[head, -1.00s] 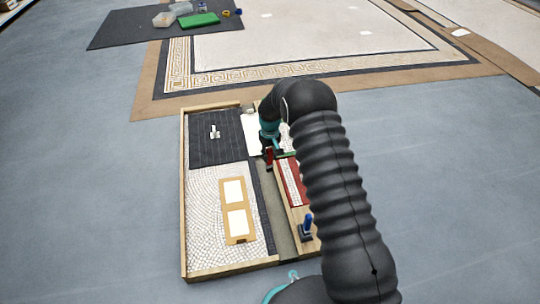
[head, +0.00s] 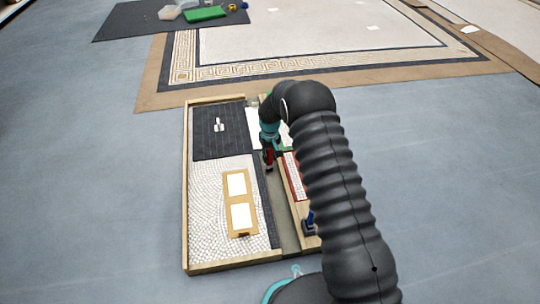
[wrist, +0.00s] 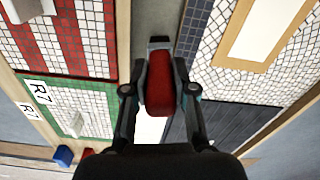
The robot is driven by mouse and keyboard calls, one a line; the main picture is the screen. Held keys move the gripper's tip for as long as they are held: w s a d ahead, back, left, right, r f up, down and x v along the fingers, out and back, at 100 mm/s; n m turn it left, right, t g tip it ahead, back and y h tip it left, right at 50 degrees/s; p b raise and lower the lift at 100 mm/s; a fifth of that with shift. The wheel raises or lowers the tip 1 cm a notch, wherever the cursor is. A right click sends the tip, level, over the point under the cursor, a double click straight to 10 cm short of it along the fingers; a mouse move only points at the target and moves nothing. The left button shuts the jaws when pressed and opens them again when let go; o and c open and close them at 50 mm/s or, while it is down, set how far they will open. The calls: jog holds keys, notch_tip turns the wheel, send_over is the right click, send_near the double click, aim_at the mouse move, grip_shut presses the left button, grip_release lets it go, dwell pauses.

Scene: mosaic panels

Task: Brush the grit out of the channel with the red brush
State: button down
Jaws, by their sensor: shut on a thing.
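My gripper (wrist: 160,91) is shut on the red brush (wrist: 158,80), with a finger on each side of its handle. A dark grey end of the brush shows above the handle in the wrist view. The brush also shows as a small red shape (head: 268,159) under my arm in the head view. The channel (head: 284,220) is a grey strip between the left mosaic panel and a wooden strip. It also shows in the wrist view (wrist: 155,17). The brush is over the channel; I cannot tell whether it touches the floor of it. I cannot make out grit.
A blue-handled tool (head: 309,222) stands right of the channel. Red-and-white and green tile panels (wrist: 75,105) lie beside it. My arm hides much of the right side. Open floor surrounds the tray.

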jog(key=shift+f, duration=0.55)
dwell(1.4)
jog(key=shift+s, duration=0.1)
jog(key=shift+s+d+r+p, duration=0.1)
jog(key=shift+s+d+p, duration=0.1)
jog(key=shift+s, duration=0.3)
jog(key=shift+s+d+p, duration=0.1)
jog(key=shift+s+p, duration=0.05)
jog(key=shift+s, duration=0.3)
jog(key=shift+s, duration=0.1)
jog(key=s+d+p, duration=0.1)
jog(key=s+d, duration=0.1)
jog(key=s, duration=0.7)
jog(key=shift+s+d, duration=0.2)
jog(key=shift+d, duration=0.2)
dwell(0.8)
jog(key=shift+s, duration=0.1)
jog(key=shift+s+d+r+p, duration=0.1)
jog(key=shift+s+r+p, duration=0.15)
jog(key=shift+r+p, duration=0.45)
jog(key=shift+s+d+r+p, duration=0.1)
jog(key=shift+s+r+p, duration=0.25)
jog(key=shift+r, duration=0.6)
jog(key=shift+s+d+r+p, duration=0.1)
jog(key=shift+s+r+p, duration=0.1)
jog(key=shift+r+p, duration=0.5)
jog(key=shift+r, duration=0.1)
